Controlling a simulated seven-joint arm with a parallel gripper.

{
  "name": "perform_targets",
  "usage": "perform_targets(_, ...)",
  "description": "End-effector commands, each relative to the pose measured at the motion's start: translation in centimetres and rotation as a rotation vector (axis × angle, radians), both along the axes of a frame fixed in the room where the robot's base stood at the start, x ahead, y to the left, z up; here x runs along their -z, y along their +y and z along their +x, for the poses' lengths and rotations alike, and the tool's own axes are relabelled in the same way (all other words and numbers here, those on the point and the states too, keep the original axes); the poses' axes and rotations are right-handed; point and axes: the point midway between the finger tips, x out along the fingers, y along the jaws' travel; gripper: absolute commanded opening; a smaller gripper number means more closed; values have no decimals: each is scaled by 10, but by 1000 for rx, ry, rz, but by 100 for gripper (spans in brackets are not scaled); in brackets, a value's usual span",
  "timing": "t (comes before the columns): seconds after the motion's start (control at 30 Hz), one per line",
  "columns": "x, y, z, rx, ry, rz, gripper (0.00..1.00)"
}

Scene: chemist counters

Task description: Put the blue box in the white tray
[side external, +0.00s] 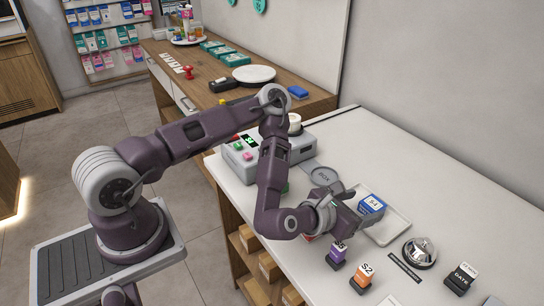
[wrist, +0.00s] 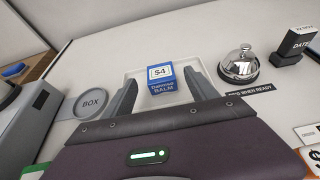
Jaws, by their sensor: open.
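The blue box (wrist: 161,86) has a white top label reading $4 and the word BALM on its front. It stands upright within the outline of the white tray (wrist: 136,73). In the side view the box (side external: 371,207) shows at the tray's back left part, and the bare tray floor (side external: 391,229) shows in front of it. My gripper (wrist: 163,78) is open, with one finger on each side of the box and a visible gap on both sides. In the side view my gripper (side external: 352,208) is low beside the box and partly hides the tray.
A silver bell (side external: 419,250) and a date block (side external: 460,278) stand right of the tray. A purple block (side external: 337,257) and an orange block (side external: 361,278) stand in front. A grey BOX disc (side external: 326,177) and a grey register (side external: 250,158) are behind. The counter's back right is clear.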

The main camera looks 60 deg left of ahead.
Motion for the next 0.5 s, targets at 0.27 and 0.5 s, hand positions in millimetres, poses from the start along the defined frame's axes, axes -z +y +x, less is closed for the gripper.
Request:
perform_targets(0.27,-56,-39,11,484,-40,525,67)
perform_targets(0.5,-134,-18,-35,1107,-28,1465,67)
